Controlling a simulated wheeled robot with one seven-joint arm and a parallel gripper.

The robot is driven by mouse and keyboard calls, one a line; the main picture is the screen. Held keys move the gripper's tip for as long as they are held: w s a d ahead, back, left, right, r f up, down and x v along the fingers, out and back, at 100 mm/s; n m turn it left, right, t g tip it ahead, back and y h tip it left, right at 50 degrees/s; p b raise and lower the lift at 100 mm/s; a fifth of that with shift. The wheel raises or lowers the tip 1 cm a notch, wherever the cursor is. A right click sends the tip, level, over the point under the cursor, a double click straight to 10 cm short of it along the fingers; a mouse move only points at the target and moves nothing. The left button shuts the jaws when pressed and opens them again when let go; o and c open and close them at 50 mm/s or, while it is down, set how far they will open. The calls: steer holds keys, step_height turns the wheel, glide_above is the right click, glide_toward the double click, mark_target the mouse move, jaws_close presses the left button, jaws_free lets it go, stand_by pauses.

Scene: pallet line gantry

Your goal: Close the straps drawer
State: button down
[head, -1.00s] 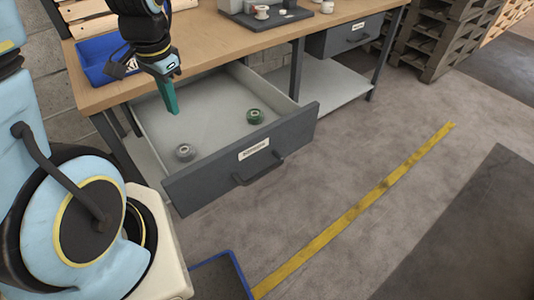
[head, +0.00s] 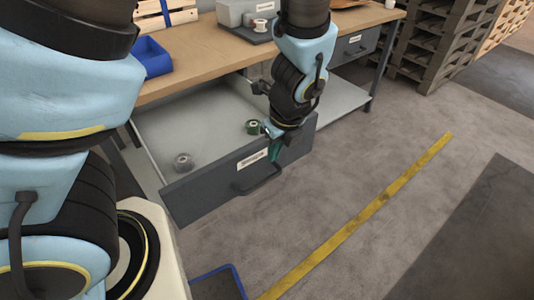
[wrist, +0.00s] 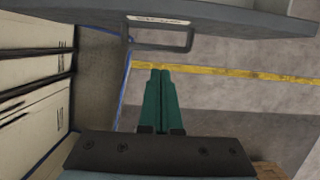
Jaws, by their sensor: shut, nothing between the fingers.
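The straps drawer (head: 200,191) is pulled out from under the workbench, with a dark grey front, a white label and a bar handle (head: 262,180). My gripper (head: 274,151) has green fingers, shut and empty, pointing down by the drawer front near the handle's right end. In the wrist view the fingertips (wrist: 160,72) are just below the handle, with no clear contact. The label's words are too small to read.
The wooden workbench top (head: 200,65) holds a blue bin (head: 151,58) and a grey box (head: 240,12). A second drawer (head: 356,44) is shut at the right. Pallets (head: 450,40) stand beyond.

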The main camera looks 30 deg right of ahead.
mark_target(259, 161)
steer(key=w+f, duration=0.1)
steer(key=f, duration=0.1)
steer(key=w+f, duration=0.2)
steer(key=f, duration=0.1)
steer(key=w+a+f+p, duration=0.1)
steer(key=f, duration=0.2)
steer(key=shift+w+f, duration=0.25)
steer(key=shift+w+a+f, duration=0.1)
steer(key=shift+w, duration=0.7)
